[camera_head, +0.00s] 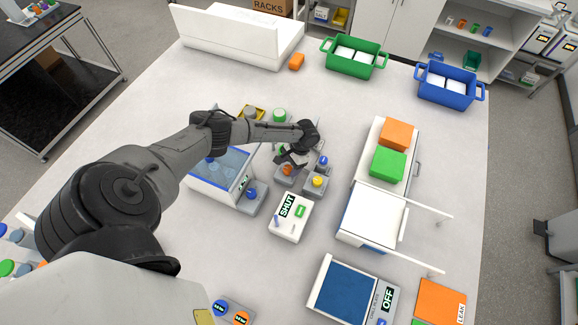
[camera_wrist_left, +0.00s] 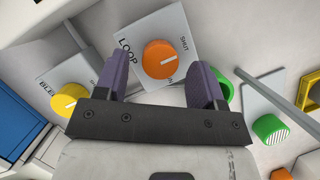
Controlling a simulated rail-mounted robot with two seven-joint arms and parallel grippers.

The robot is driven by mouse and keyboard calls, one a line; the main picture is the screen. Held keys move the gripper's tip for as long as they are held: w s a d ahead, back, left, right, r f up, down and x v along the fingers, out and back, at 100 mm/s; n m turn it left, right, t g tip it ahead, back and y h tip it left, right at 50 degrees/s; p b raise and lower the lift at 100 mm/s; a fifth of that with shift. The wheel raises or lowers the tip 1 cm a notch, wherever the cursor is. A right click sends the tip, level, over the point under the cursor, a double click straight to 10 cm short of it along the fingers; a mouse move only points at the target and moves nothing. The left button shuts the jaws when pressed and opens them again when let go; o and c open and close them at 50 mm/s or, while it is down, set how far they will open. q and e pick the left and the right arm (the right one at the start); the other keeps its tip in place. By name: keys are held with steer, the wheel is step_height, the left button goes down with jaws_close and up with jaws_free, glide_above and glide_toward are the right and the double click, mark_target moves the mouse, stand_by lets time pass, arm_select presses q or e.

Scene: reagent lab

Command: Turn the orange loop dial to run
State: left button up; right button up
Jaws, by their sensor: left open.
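The orange loop dial (camera_wrist_left: 158,60) sits on a light grey plate marked LOOP (camera_wrist_left: 190,28), with "Shut" at its upper right and a partly hidden word at its lower right. A pale mark on the dial points to the right in the left wrist view; its exact setting is hard to tell. The dial also shows in the head view (camera_head: 287,170), under my left gripper (camera_head: 292,160). In the left wrist view my left gripper (camera_wrist_left: 158,88) is open, its purple fingers on either side of the dial with gaps. My right gripper is not seen.
A yellow dial (camera_head: 317,181) and a blue dial (camera_head: 323,160) stand close beside the orange one. A green dial (camera_wrist_left: 270,128) is to the right in the wrist view. A box marked SHUT (camera_head: 290,220) and a blue-topped tank (camera_head: 218,178) are nearby.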

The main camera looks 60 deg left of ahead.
arm_select(q)
steer(key=shift+s+f, duration=0.25)
steer(key=shift+f, duration=0.3)
steer(key=c, duration=0.9)
